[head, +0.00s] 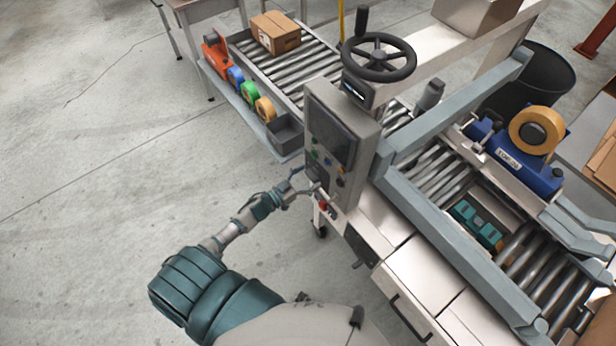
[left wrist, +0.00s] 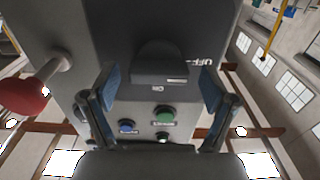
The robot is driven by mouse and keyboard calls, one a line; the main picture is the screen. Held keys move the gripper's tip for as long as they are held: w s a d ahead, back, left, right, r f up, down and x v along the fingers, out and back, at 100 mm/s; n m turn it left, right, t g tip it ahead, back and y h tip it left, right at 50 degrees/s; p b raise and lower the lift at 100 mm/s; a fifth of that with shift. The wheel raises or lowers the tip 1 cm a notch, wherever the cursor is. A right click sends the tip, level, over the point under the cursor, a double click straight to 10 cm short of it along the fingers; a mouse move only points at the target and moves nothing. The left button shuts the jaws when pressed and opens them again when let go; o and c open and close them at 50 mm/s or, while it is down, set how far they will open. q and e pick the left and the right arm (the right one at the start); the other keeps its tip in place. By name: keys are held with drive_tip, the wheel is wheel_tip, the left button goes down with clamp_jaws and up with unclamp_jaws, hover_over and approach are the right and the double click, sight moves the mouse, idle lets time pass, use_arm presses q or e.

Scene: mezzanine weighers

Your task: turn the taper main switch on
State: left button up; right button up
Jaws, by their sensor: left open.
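The taper's grey control box (head: 340,145) stands at the middle of the head view, with a dark screen and coloured buttons. In the left wrist view a dark switch knob (left wrist: 160,62) sticks out of a dark plate lettered OFF and apparently ON. My left gripper (head: 304,183) is at the lower left of the box. In the left wrist view its open fingers (left wrist: 159,80) stand on either side of the knob, with gaps. Contact cannot be told. The knob is not clear in the head view. My right gripper is out of view.
A red knob on a pale stem (left wrist: 25,97) projects beside the switch. A blue button (left wrist: 127,127) and a green button (left wrist: 163,117) are close by. A black handwheel (head: 379,57) tops the machine. A roller conveyor with a carton (head: 275,32) lies behind. Floor at left is clear.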

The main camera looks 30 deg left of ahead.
use_arm(q)
drive_tip(key=shift+a, duration=0.1)
drive_tip(key=shift+c, duration=1)
drive_tip(key=c, duration=0.9)
drive_tip(key=shift+r, duration=0.1)
drive_tip(key=shift+c, duration=0.2)
